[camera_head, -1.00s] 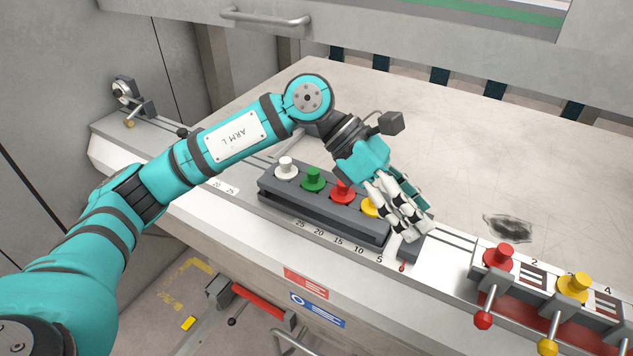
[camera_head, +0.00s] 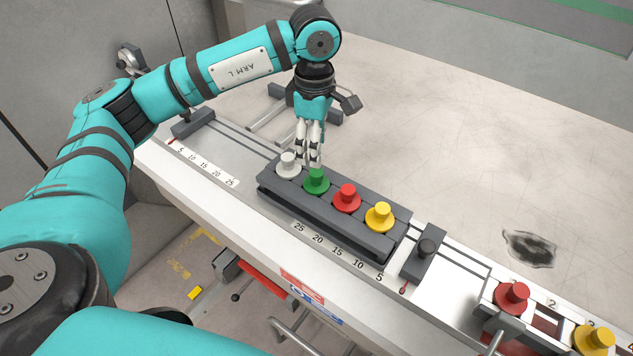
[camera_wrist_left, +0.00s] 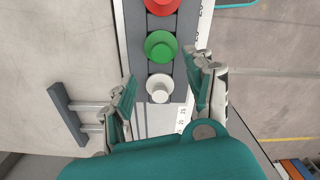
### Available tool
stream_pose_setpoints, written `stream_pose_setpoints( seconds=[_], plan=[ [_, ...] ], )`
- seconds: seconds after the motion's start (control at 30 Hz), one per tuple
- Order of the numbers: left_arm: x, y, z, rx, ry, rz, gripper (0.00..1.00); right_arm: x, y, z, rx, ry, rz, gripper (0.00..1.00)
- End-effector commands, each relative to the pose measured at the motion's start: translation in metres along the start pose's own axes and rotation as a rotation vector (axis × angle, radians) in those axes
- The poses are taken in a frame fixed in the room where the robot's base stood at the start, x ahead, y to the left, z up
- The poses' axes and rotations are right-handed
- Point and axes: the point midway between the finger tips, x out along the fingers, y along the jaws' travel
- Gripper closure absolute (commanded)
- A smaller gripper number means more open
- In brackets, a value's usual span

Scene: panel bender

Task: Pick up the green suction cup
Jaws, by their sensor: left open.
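The green suction cup (camera_head: 316,181) sits in the dark rack (camera_head: 325,222), between the white cup (camera_head: 288,165) and the red cup (camera_head: 347,197). A yellow cup (camera_head: 380,217) is at the rack's right end. My left gripper (camera_head: 309,163) points down just behind the white and green cups. In the left wrist view the green cup (camera_wrist_left: 160,46) lies ahead of the open fingers (camera_wrist_left: 166,83), and the white cup (camera_wrist_left: 159,88) is between them. The gripper holds nothing. My right gripper is not in view.
Another red cup (camera_head: 512,297) and yellow cup (camera_head: 594,338) sit at the lower right. A grey metal bracket (camera_head: 265,122) lies behind the rack. The tabletop on the right is mostly clear.

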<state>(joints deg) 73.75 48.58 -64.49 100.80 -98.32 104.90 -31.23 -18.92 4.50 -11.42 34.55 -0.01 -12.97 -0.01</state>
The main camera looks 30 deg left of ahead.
Motion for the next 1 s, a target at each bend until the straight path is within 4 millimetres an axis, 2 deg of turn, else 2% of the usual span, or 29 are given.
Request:
stream_pose_setpoints(
  seconds=[0.13,0.2,0.3,0.4,0.53,0.7,0.93,1.0],
  plan=[
    [0.021,-0.001,0.000,-0.001,0.001,-0.002,0.46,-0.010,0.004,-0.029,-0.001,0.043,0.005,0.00],
    [0.026,0.000,0.000,0.000,-0.001,0.000,0.46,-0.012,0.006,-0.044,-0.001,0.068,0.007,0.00],
    [0.031,-0.001,0.000,0.000,-0.001,-0.001,0.46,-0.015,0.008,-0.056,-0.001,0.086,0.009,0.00],
    [0.040,-0.003,0.001,0.000,0.001,-0.004,0.46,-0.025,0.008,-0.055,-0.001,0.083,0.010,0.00],
    [0.059,-0.006,0.003,0.001,0.000,-0.004,0.46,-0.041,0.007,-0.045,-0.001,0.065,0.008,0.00],
    [0.080,-0.005,0.003,0.001,-0.001,-0.001,0.46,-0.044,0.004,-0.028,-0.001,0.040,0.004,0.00],
    [0.083,-0.004,0.003,0.001,-0.002,0.001,0.46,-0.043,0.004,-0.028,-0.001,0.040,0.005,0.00],
    [0.083,-0.004,0.003,0.001,-0.002,0.001,0.52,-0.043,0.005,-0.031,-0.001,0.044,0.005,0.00]
  ],
)
